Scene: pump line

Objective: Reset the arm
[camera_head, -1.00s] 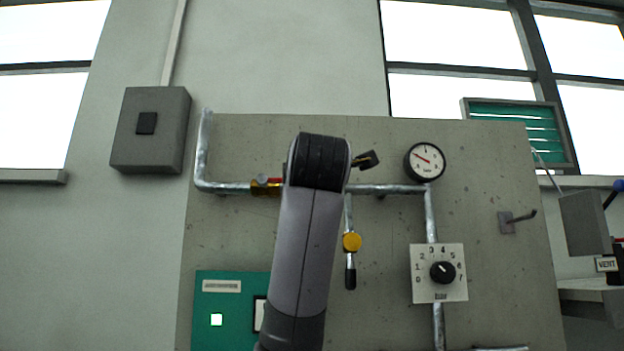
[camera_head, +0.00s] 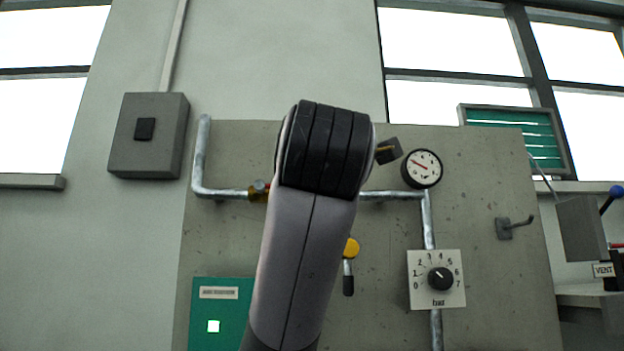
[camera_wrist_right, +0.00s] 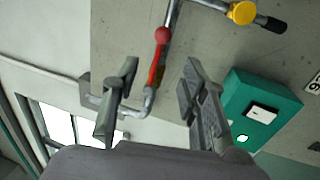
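My arm stands upright in the middle of the head view, in front of the pipe panel (camera_head: 390,225). Only a small dark piece of a gripper shows beside its top. In the right wrist view my right gripper (camera_wrist_right: 159,78) is open, its two fingers apart with nothing held. A red lever with a ball end (camera_wrist_right: 157,65) shows between and beyond the fingers; I cannot tell how far off it is. A yellow-hubbed valve with a black handle (camera_head: 349,250) hangs down from the pipe, partly behind my arm; it also shows in the right wrist view (camera_wrist_right: 243,13). My left gripper is not in view.
A gauge (camera_head: 421,168) and a numbered knob plate (camera_head: 450,296) sit right of my arm. A green panel with a lit square (camera_head: 217,305) is lower left. A hook (camera_head: 512,226) sticks out at the right. A grey switch box (camera_head: 148,135) is on the wall.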

